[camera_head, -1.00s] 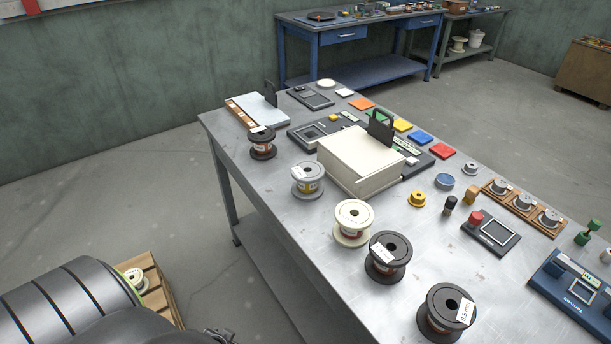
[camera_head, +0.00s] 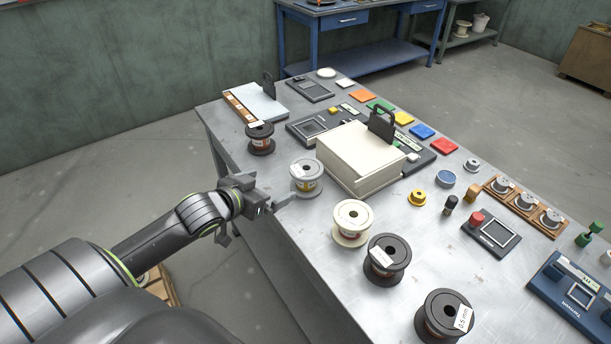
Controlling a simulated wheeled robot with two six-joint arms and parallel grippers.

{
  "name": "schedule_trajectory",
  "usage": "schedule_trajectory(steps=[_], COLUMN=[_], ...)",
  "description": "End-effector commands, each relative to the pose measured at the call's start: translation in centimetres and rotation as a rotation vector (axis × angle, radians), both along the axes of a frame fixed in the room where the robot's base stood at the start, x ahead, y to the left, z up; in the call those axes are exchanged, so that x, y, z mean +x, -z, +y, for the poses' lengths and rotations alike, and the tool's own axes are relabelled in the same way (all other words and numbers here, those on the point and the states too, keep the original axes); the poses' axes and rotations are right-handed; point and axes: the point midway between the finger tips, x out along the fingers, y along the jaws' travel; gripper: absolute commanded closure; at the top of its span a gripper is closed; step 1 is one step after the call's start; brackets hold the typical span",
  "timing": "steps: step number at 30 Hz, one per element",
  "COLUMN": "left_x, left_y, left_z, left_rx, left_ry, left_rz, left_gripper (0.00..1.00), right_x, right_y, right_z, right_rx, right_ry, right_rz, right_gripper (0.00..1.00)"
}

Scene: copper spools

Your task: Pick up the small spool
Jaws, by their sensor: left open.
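Several spools stand upright in a row along the near left edge of the grey metal table (camera_head: 285,231). From far to near they are a dark spool (camera_head: 260,140), a grey spool (camera_head: 306,174), a cream spool (camera_head: 352,223), a dark spool (camera_head: 387,260) and a dark spool with a white label (camera_head: 444,317). The far dark one looks smallest in the picture, but I cannot tell which is the small spool. My left gripper (camera_head: 287,200) is open and empty, at the table edge just left of the grey spool. My right gripper is not in view.
A cream box (camera_head: 358,158) with a dark upright handle stands behind the row. A small yellow flanged piece (camera_head: 417,197), coloured tiles and a dark device (camera_head: 491,233) lie farther right. A blue workbench (camera_head: 362,55) stands at the back.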

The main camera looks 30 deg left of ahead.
Motion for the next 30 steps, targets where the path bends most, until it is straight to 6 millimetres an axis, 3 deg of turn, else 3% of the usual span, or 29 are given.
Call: schedule_trajectory(steps=[15,30], left_x=[8.6,12.2], left_y=[3.5,5.3], left_z=[-0.4,-0.4], left_rx=[-0.006,-0.004], left_ry=[-0.002,-0.002], left_rz=[0.000,0.001], left_gripper=[0.00,0.00], right_x=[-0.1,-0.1], right_y=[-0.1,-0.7], right_z=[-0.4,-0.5], right_rx=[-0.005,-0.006], right_ry=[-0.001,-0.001], right_rz=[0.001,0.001], right_gripper=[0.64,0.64])
